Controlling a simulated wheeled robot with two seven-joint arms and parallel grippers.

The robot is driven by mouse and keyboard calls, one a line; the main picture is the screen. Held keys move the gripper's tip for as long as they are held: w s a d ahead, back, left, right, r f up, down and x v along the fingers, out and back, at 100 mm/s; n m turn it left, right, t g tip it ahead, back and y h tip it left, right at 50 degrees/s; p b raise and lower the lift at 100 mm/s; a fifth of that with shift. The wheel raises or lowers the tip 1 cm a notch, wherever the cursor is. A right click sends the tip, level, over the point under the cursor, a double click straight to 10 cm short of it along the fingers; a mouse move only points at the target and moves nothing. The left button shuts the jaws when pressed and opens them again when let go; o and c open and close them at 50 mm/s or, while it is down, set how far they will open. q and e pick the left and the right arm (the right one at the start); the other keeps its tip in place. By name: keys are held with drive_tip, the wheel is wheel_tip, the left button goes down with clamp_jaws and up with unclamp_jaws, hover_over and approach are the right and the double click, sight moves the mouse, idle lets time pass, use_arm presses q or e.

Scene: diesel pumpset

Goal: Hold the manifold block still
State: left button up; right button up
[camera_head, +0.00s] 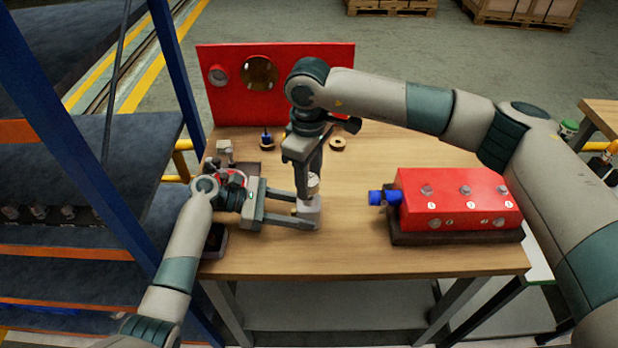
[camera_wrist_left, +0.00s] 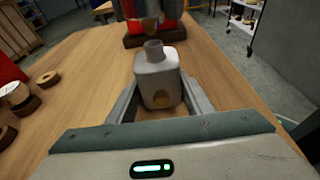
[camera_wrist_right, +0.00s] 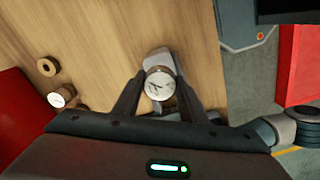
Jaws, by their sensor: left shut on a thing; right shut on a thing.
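The manifold block, a small pale grey block (camera_head: 310,206), stands upright on the wooden table. My left gripper (camera_head: 304,209) is shut on it from the left, one finger on each side. The left wrist view shows the block (camera_wrist_left: 157,82) with a round neck on top and a brass-coloured port low on its near face. My right gripper (camera_head: 311,178) points down above the block and is shut on a small round gauge (camera_wrist_right: 159,85) with a white dial. The gauge is over the block's top; whether they touch is unclear.
A red box (camera_head: 455,199) with a blue fitting (camera_head: 383,197) sits on a dark base at the right. A red upright panel (camera_head: 320,75) stands at the back. A brass ring (camera_head: 338,144) lies before it. Blue shelving (camera_head: 95,130) borders the left. The table's front middle is clear.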

drive_tip(key=shift+f, duration=1.1)
idle(0.9)
drive_tip(key=m, duration=2.1)
drive_tip(key=shift+m, duration=1.5)
